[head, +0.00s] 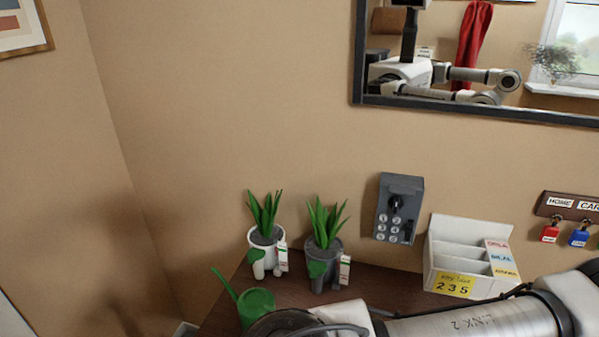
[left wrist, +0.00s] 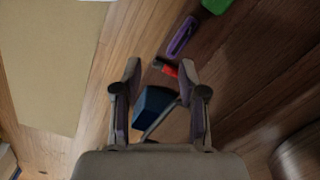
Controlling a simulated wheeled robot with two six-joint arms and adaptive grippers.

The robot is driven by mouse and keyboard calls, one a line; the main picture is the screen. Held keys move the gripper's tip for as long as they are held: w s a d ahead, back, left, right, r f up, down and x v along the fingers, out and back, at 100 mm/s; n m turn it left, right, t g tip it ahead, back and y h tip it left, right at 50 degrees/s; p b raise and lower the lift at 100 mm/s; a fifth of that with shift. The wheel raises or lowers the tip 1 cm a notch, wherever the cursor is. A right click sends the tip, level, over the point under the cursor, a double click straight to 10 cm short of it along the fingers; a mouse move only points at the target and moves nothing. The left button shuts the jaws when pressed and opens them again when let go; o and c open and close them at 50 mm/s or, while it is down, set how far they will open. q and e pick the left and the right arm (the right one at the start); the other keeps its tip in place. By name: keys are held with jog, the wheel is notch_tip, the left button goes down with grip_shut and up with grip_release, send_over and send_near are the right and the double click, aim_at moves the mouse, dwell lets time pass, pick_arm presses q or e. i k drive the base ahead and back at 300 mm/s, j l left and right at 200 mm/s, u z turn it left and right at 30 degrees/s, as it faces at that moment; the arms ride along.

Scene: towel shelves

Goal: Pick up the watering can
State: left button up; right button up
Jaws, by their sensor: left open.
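The green watering can (head: 256,305) stands on the dark wooden table at the bottom of the head view, its spout pointing up and left. One of my arm links covers its lower part. My left gripper (left wrist: 160,68) is open and empty in the left wrist view. A green piece (left wrist: 216,5) is cut off at that view's top right edge, to the right of and beyond the fingertips; I cannot tell if it is the can. My right gripper does not show.
A white potted plant (head: 265,250) and a grey potted plant (head: 323,262) stand close behind the can. A white sorter box (head: 455,285) is further right. A purple item (left wrist: 182,37), a red-and-black item (left wrist: 168,69) and a blue box (left wrist: 153,104) show near my left gripper.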

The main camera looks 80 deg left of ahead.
aim_at(253, 302)
jog(key=u, duration=0.4)
jog(key=j+u, duration=0.15)
jog(key=u, duration=0.3)
jog(key=k+j+u, duration=0.1)
jog(key=u, duration=0.3)
jog(key=j+u, duration=0.1)
jog(key=u, duration=0.35)
jog(key=j+u, duration=0.1)
jog(key=u, duration=0.75)
jog(key=l+u, duration=0.15)
